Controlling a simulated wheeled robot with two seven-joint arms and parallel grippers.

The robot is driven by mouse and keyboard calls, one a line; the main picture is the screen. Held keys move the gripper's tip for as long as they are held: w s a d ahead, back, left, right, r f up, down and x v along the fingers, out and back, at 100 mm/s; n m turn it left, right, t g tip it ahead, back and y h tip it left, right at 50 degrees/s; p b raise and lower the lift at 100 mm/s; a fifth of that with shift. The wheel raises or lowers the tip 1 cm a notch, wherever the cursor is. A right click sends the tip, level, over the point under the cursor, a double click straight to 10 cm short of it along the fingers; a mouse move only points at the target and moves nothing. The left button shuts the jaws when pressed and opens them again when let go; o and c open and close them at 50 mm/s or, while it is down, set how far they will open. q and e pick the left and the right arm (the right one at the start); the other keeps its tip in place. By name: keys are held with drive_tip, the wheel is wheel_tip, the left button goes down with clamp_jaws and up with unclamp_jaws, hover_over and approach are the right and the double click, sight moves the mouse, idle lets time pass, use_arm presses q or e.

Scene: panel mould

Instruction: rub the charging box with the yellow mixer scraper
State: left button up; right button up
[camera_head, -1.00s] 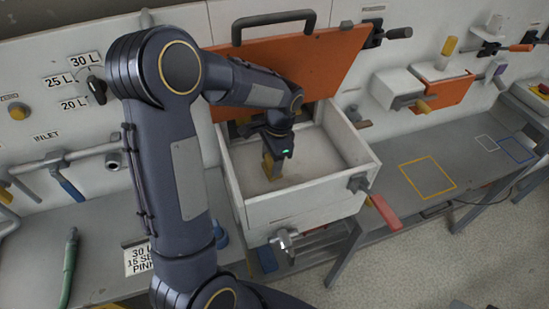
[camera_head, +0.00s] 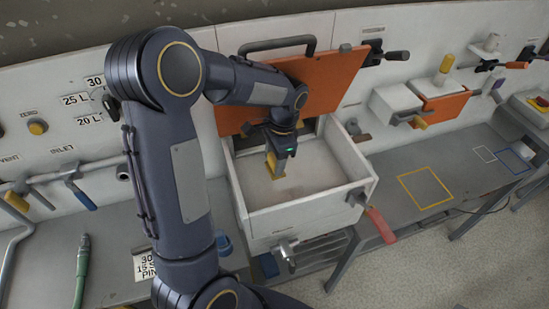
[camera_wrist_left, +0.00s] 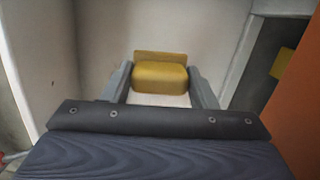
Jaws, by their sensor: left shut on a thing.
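The charging box (camera_head: 330,206) is a white open-topped box with an orange lid (camera_head: 335,75) raised behind it. My left gripper (camera_head: 274,164) reaches down inside the box, towards its back left corner. It is shut on the yellow mixer scraper (camera_head: 274,169), which hangs below the fingers close to the box's inner surfaces. In the left wrist view the scraper (camera_wrist_left: 160,75) sits between the two grey fingers (camera_wrist_left: 160,92), with pale box walls around it. Whether the scraper touches the floor or a wall is not clear. My right gripper is not in view.
A red-handled lever (camera_head: 380,225) sticks out at the box's front right corner. A grey bench (camera_head: 460,160) with a yellow outlined square (camera_head: 425,188) lies to the right. A green hose (camera_head: 80,275) lies at left. Valves and handles line the back panel.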

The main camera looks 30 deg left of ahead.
use_arm(q)
drive_tip(key=shift+r, duration=0.1)
drive_tip(key=shift+r+p, duration=1.25)
drive_tip(key=shift+r, duration=0.2)
